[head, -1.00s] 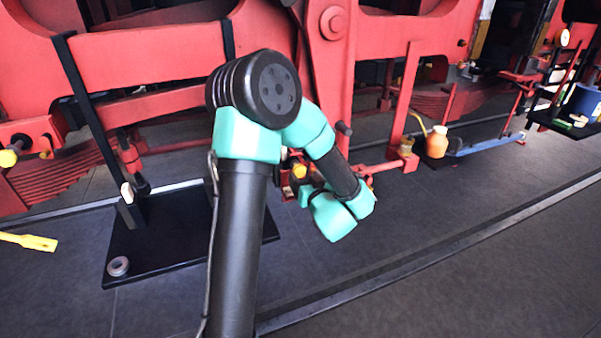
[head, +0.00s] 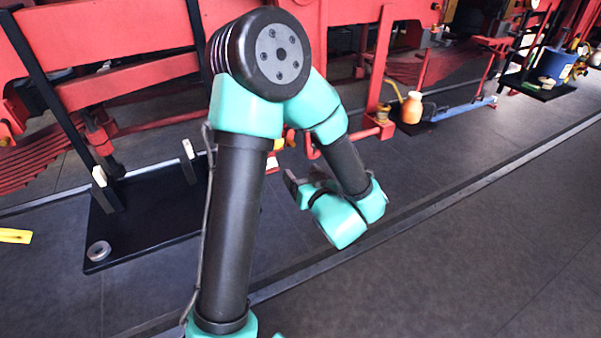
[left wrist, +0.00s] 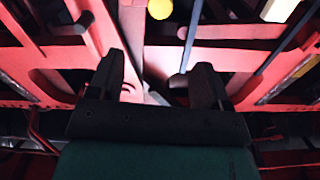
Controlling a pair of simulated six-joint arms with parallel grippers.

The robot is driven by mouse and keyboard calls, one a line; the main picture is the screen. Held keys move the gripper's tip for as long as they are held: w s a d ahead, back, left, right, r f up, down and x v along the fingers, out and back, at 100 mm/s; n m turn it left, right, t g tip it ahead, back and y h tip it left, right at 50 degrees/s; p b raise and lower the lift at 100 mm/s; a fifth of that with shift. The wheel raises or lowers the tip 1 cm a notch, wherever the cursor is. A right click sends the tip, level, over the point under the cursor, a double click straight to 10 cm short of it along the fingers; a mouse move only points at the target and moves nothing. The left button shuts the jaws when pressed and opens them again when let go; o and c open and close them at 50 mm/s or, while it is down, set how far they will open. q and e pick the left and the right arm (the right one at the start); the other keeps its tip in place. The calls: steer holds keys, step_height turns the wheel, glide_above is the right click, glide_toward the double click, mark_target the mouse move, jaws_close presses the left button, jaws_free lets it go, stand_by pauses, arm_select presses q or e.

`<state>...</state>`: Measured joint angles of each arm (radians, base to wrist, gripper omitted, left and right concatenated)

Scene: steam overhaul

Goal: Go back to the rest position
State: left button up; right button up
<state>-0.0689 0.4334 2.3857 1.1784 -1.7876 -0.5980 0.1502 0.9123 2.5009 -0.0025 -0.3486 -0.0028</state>
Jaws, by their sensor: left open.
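My left arm rises through the middle of the head view, bends at a large dark joint and comes down towards the red locomotive frame. My left gripper (head: 300,183) is at its end, small and partly hidden behind the teal wrist. In the left wrist view the two dark fingers of the left gripper (left wrist: 160,85) stand apart with nothing between them. Beyond them are red frame parts (left wrist: 62,62) and a yellow round end (left wrist: 160,9). My right gripper shows in neither view.
A black stand (head: 150,222) with a grey ring (head: 98,251) on it is at the left. A yellow tool (head: 14,236) is at the left edge. An orange bottle (head: 412,108) and a blue bucket (head: 556,65) stand farther right. The dark floor at lower right is clear.

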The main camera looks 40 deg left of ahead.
arm_select(q)
steer(key=w+d+f+m+t+h, duration=0.25)
steer(key=f+h, duration=0.35)
steer(key=f, duration=0.4)
steer(key=w+d+f+m+t+h, duration=0.1)
steer(key=w+d+f+m+h, duration=0.4)
steer(key=f, duration=0.5)
steer(key=s+d+f+m+g+h, duration=0.1)
steer(key=s+d+f+g+h, duration=0.3)
steer(key=f, duration=0.4)
steer(key=s+d+f+m+g+h, duration=0.2)
steer(key=s+d+f+g+h, duration=0.3)
steer(key=s+f, duration=0.3)
steer(key=shift+s+d+h, duration=0.35)
steer(key=shift+s+h, duration=0.15)
steer(key=shift+s, duration=0.1)
